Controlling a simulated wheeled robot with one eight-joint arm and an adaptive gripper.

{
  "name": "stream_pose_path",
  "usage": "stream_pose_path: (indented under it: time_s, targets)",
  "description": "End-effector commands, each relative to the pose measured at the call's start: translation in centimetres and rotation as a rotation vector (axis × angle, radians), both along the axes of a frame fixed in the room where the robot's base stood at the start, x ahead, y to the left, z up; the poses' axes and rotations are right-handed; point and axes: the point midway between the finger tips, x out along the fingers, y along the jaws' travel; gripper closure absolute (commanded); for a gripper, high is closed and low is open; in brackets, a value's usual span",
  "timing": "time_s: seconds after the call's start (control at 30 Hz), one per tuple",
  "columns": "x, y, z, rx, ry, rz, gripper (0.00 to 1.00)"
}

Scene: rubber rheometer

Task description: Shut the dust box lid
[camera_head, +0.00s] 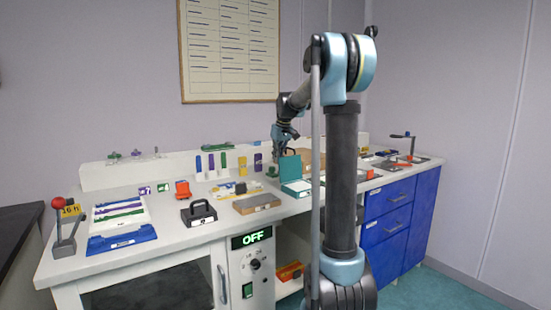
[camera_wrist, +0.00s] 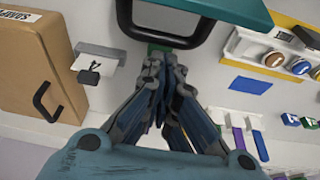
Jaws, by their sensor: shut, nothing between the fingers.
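The teal dust box (camera_head: 297,189) stands on the counter in the head view, and its teal lid (camera_head: 290,168) stands raised at the back. In the wrist view a teal panel edge, which looks like the lid (camera_wrist: 225,12), crosses the top, with a black loop handle (camera_wrist: 192,40) beside it. My gripper (camera_head: 282,153) is behind and above the lid in the head view. In the wrist view my gripper (camera_wrist: 163,68) is shut and empty, with its fingertips just below the loop. I cannot tell whether they touch anything.
A tan box (camera_wrist: 40,62) with a black handle stands at the left in the wrist view. Several small items fill the right side there. In the head view a black-handled case (camera_head: 199,213) and a flat brown box (camera_head: 256,203) sit left of the dust box.

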Motion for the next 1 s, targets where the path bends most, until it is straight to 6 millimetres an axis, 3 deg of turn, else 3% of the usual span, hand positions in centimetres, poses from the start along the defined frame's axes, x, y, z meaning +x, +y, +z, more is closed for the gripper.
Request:
stream_pose_path:
  time_s: [0.2, 1.0]
  targets:
    - [-1.0, -0.5, 0.4, 0.0, 0.0, 0.0, 1.0]
    - [-1.7, -0.8, 1.0, 0.028, -0.05, 0.0, 1.0]
